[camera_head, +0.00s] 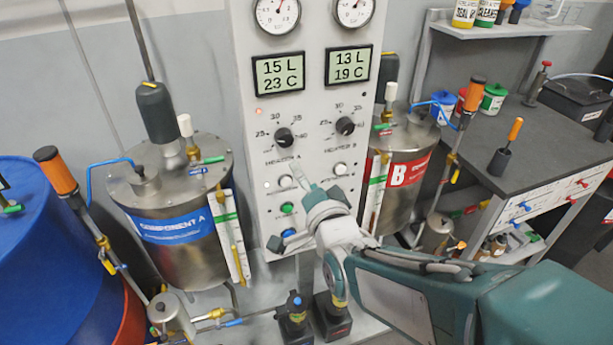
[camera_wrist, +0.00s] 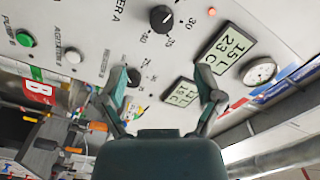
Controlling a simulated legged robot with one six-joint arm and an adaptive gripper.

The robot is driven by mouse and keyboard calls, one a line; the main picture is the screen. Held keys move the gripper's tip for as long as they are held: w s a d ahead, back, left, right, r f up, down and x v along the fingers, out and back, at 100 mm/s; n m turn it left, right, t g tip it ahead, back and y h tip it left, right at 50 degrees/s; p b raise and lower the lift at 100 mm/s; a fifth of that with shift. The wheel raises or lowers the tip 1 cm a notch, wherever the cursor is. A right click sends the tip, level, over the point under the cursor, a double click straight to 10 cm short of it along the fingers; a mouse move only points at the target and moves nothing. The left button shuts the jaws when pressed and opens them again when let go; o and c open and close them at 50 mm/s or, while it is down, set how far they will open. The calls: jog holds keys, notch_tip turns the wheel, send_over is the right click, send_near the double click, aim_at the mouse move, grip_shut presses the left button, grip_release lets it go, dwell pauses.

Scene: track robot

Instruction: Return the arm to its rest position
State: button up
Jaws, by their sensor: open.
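My arm (camera_head: 400,290) reaches in from the lower right in the head view, toward the middle of the white control panel (camera_head: 315,100). My gripper (camera_head: 298,178) is in front of the panel, below the heater A knob (camera_head: 284,137). In the wrist view my gripper (camera_wrist: 162,88) has its two fingers spread wide with nothing between them. The panel fills the upper part of that view, with a black knob (camera_wrist: 162,18) above the fingers. Whether a fingertip touches the panel cannot be told.
A steel Component A tank (camera_head: 180,262) stands left of the panel. A tank marked B (camera_head: 405,180) stands at its right. A blue drum (camera_head: 40,240) is far left. A grey workbench (camera_head: 540,140) with an orange-handled tool (camera_head: 507,148) is at the right.

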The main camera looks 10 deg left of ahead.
dwell(0.4)
jog(key=s+d+f+n+g+h, duration=0.1)
jog(key=d+g+h, duration=0.15)
jog(key=d, duration=0.45)
jog(key=s+d+f+n+g+h, duration=0.1)
jog(key=s+d+n+h, duration=0.15)
jog(key=d, duration=0.45)
jog(key=s+d+f+n+g+h, duration=0.2)
jog(key=s+d+g+h, duration=0.2)
jog(key=s+d, duration=0.7)
jog(key=shift+s+d+g, duration=0.25)
jog(key=shift+s+g, duration=0.9)
jog(key=shift+s, duration=0.05)
